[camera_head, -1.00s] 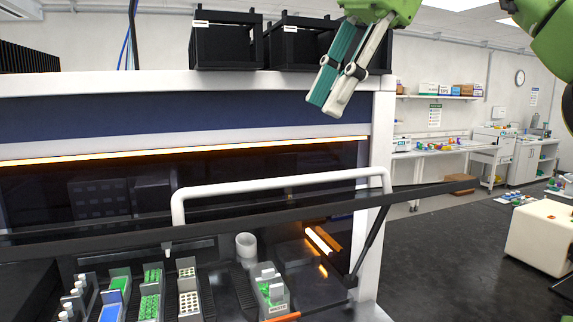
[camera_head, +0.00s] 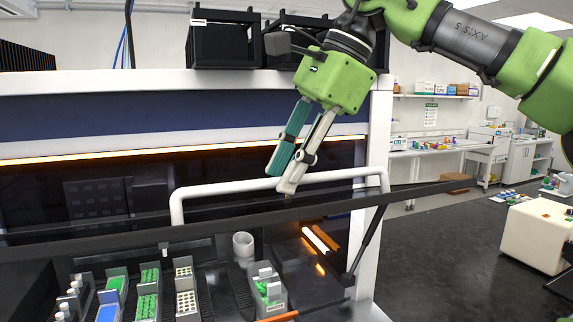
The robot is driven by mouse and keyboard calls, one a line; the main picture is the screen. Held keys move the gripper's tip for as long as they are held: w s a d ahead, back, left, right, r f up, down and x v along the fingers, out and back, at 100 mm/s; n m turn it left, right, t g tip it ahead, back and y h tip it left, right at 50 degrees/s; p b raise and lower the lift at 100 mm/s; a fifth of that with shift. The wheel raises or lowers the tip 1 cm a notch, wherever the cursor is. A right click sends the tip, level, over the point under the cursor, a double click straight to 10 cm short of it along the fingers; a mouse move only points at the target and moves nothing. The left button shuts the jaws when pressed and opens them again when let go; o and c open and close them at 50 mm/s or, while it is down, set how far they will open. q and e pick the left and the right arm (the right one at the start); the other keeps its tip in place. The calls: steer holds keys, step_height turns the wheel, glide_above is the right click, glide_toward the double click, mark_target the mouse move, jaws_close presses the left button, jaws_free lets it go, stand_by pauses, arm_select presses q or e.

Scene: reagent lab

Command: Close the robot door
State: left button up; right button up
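The robot door is a dark, see-through panel with a black lower edge bar (camera_head: 110,229) and a white bar handle (camera_head: 230,188). It is tilted up and out from the white-framed machine, with a strut at its right side. My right gripper (camera_head: 282,182) reaches down from the upper right, its two fingers pointing down and left in front of the handle's right half. The fingers lie close together; I cannot tell if a small gap remains or if they touch the handle. My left gripper is not in view.
Racks with green, blue and white tubes (camera_head: 148,287) and a white cup (camera_head: 243,245) stand on the machine's deck under the door. Black boxes (camera_head: 222,43) sit on top of the machine.

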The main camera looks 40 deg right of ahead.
jaws_close()
